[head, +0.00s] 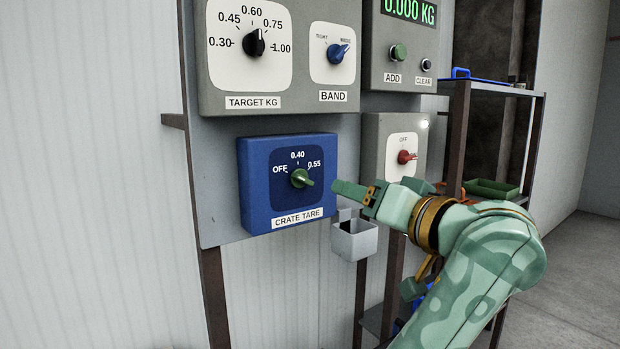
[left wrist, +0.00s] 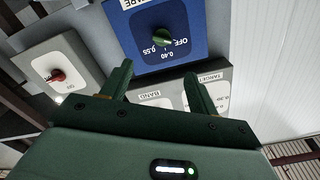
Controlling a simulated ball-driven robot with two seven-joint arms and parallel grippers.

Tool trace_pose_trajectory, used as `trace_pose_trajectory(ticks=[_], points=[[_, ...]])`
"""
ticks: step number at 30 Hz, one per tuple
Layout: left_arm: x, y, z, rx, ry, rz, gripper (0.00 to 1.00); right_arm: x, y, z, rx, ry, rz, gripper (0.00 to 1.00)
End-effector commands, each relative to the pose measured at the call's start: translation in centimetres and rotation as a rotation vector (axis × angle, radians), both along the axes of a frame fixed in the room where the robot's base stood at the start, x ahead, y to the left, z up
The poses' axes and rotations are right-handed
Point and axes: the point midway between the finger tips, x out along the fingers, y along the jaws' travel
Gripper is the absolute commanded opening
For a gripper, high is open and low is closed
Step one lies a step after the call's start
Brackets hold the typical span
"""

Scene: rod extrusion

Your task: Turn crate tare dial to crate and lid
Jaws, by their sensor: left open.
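The crate tare dial is a green knob (head: 301,179) on a blue box (head: 256,186) marked OFF, 0.40 and 0.55. Its pointer aims right and slightly down, beyond the 0.55 label, in the head view. The knob (left wrist: 163,37) and blue box (left wrist: 201,14) appear upside down in the left wrist view. My left gripper (head: 350,190) is just right of the blue box, apart from the knob. In the left wrist view the gripper (left wrist: 158,70) is open, with nothing between its fingers. My right gripper is not in view.
A grey panel with target and band dials (head: 225,88) is above the blue box. A grey box with a red knob (head: 405,157) is behind my arm. A small grey cup (head: 354,242) hangs below. A shelf rack (head: 459,130) stands at right.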

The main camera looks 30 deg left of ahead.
Motion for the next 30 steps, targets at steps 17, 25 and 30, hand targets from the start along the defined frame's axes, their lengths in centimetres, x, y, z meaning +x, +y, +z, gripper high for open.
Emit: trace_pose_trajectory(ticks=[17, 25, 30], points=[[4.8, 11.9, 0.1, 0.008, 0.007, 0.006, 0.6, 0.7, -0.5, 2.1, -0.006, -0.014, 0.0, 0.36], [5.3, 13.0, 0.0, 0.005, 0.007, 0.003, 0.6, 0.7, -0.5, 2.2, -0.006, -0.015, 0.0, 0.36], [5.3, 12.9, 0.0, 0.006, 0.007, 0.004, 0.57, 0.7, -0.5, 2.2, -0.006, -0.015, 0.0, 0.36]])
